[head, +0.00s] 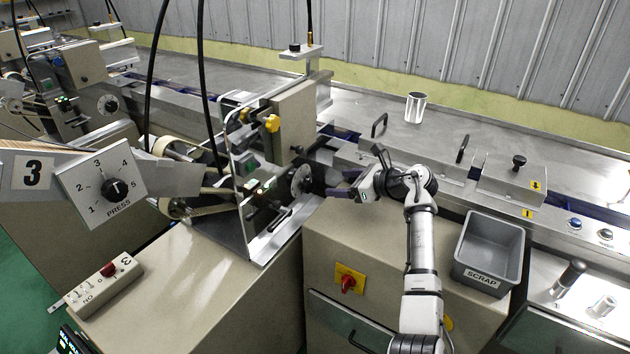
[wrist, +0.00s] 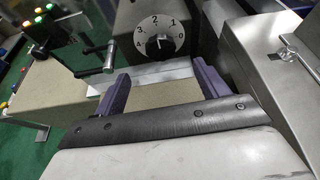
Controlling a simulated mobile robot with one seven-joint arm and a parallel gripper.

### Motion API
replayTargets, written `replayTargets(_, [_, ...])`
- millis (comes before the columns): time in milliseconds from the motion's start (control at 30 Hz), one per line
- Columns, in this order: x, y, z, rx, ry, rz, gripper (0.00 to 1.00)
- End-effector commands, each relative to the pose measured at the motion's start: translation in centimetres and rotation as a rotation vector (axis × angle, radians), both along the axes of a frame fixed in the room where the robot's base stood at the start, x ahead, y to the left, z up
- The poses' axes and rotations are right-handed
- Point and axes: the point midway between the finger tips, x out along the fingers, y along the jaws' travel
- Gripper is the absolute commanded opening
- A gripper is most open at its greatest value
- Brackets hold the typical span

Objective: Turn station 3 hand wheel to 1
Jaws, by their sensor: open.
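A round silver number dial (wrist: 148,26) with a dark hub or knob (wrist: 160,45) at its centre sits on the machine face, straight ahead between my fingers in the wrist view. Its digits 0, 1, 2 and 3 show, but its exact setting is hard to read. In the head view the dial (head: 300,180) shows edge-on beside a dark round part. My gripper (head: 338,186) is just right of it, pointing at it. In the wrist view my gripper (wrist: 160,80) has its purple fingers wide apart with nothing between them; the fingertips appear short of the dial.
A "3" sign (head: 33,173) and a PRESS dial (head: 101,184) are at left. A crank handle (wrist: 100,58) stands left of my fingers. A grey scrap bin (head: 488,250) and red switch (head: 348,284) are near my arm. A metal cup (head: 415,107) stands behind.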

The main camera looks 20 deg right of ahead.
Motion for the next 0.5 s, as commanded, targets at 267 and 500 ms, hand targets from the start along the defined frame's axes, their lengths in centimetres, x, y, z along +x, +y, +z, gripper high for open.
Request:
replayTargets(267, [4.4, 3.5, -2.4, 0.002, 0.000, 0.004, 0.73])
replayTargets(500, [6.6, 5.0, -3.5, 0.002, 0.000, 0.001, 0.73])
